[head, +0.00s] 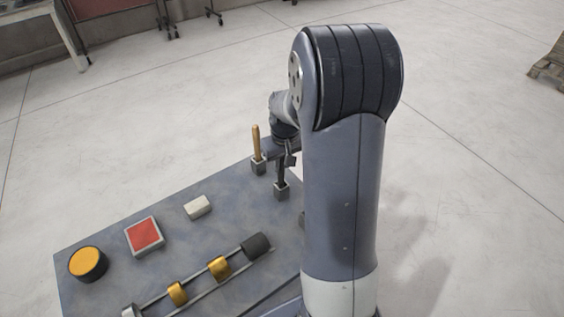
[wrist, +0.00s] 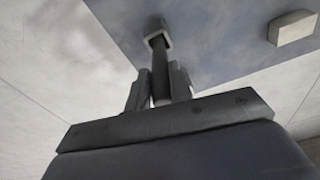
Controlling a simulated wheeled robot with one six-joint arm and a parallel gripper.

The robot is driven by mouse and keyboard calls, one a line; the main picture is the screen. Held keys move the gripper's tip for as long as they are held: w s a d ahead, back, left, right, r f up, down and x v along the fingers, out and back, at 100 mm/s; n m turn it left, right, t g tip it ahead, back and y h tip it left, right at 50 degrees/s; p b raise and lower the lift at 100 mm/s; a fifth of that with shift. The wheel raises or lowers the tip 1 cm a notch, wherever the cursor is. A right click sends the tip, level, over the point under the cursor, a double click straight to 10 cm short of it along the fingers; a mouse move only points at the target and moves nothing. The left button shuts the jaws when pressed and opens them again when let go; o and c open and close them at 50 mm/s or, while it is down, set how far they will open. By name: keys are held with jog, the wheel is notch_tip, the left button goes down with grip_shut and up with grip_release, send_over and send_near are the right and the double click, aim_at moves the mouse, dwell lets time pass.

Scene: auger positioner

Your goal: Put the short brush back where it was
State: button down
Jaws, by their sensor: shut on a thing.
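My gripper (head: 287,158) is at the far right corner of the table, pointing down. In the wrist view its two fingers are shut on a dark upright rod (wrist: 160,75), which I take to be the short brush. The rod's lower end meets a small grey square holder (wrist: 155,38) and appears to be inside it; how deep I cannot tell. The same holder (head: 282,193) shows in the head view below the gripper. A second holder (head: 258,167) to its left has a wooden-handled stick (head: 256,138) standing upright in it.
Open floor lies behind the table.

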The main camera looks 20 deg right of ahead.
jog(key=shift+f, duration=0.1)
jog(key=shift+f, duration=0.15)
jog(key=c, duration=1.3)
grip_release()
jog(key=shift+o, duration=0.2)
notch_tip(320, 180, up, 12)
jog(key=s, duration=0.1)
jog(key=shift+s+r, duration=0.25)
